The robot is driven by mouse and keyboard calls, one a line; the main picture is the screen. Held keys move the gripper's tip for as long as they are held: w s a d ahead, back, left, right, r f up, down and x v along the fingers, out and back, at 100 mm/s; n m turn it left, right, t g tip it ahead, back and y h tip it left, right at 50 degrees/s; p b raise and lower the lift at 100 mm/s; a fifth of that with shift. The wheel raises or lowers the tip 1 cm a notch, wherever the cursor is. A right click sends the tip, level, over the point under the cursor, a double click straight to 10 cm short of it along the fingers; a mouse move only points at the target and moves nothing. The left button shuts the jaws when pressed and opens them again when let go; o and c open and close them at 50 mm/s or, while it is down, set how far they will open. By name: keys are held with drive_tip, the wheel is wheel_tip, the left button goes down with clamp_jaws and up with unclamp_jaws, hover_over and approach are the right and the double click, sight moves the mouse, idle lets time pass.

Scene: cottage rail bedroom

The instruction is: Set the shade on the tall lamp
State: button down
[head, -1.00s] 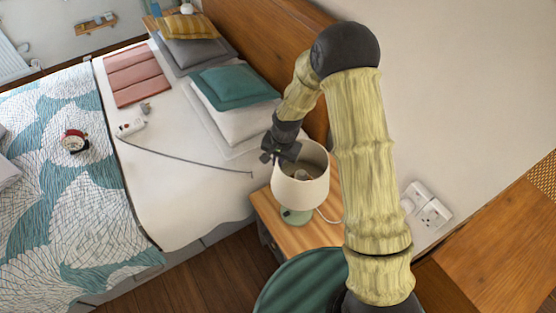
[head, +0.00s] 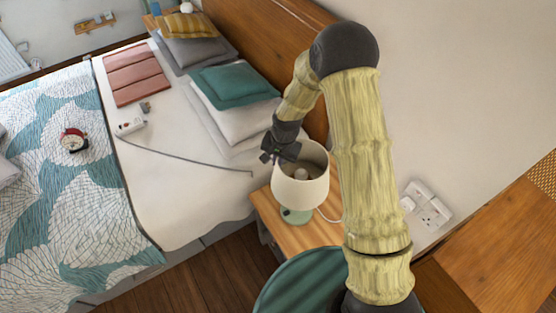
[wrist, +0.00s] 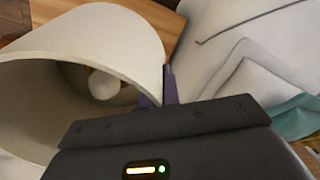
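The cream lampshade (head: 300,192) is around the upper part of the lamp with the pale green base (head: 298,216) on the wooden nightstand. The shade's open top faces up, and a white bulb (wrist: 104,84) shows inside it. My gripper (head: 273,155) is at the shade's upper rim, on the side towards the bed. In the wrist view the cream shade (wrist: 95,32) fills the left, and my fingers (wrist: 158,94) are close together on either side of its wall, one inside and one outside. Whether the shade rests on its seat is hidden.
The nightstand (head: 316,236) has little bare room around the lamp, and a white cord runs to the wall sockets (head: 427,208). The bed with pillows (head: 235,86) is to the left. A red alarm clock (head: 74,140) and a white power strip (head: 130,127) lie on it.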

drive_tip(key=shift+f+b, duration=0.45)
drive_tip(key=shift+f, duration=0.25)
idle(0.7)
drive_tip(key=c, duration=1.5)
unclamp_jaws()
drive_tip(key=shift+c, duration=0.2)
drive_tip(key=shift+r, duration=0.15)
wheel_tip(320, 180, up, 17)
drive_tip(key=d+b, duration=0.2)
drive_tip(key=shift+s, duration=0.4)
